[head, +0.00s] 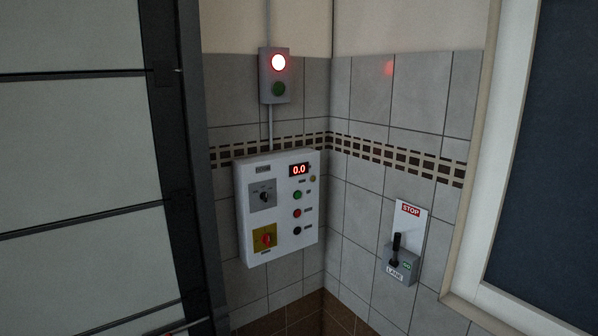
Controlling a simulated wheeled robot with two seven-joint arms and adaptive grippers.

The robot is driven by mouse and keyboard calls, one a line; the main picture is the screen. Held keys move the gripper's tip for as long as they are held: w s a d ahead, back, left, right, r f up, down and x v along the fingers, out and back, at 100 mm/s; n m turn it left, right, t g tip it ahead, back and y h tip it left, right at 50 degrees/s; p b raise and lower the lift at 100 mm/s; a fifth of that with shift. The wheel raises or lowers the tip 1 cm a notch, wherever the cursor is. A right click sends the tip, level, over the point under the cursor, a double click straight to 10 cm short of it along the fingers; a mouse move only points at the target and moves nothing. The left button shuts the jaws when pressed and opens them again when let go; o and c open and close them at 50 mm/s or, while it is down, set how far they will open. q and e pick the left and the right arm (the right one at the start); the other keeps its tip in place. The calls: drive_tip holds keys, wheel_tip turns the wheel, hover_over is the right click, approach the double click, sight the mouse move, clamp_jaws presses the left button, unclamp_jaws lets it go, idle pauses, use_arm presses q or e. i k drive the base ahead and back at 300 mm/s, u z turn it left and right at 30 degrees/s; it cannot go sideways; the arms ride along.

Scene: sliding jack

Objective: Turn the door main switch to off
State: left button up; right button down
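A white control box (281,190) hangs on the tiled wall left of the corner. At its lower left is a red rotary knob (267,239) on a yellow plate, which looks like a main switch; its label and exact setting are too small to read. Above it is a black rotary selector (265,196) on a grey plate. A red display (299,170) reads 0.0, with several round buttons below it. Neither of my grippers is in view.
A signal box (275,75) above has its red lamp lit and its green lamp dark. A lever unit (398,262) marked STOP and LANE is on the right wall. A panelled door (75,135) fills the left; a framed dark window (550,150) is at right.

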sight(265, 238)
drive_tip(key=u, duration=0.5)
drive_tip(key=k, duration=0.6)
drive_tip(key=u, duration=0.6)
drive_tip(key=i, duration=1.2)
drive_tip(key=z, duration=1.3)
drive_tip(key=i, duration=0.95)
drive_tip(key=z, duration=1.05)
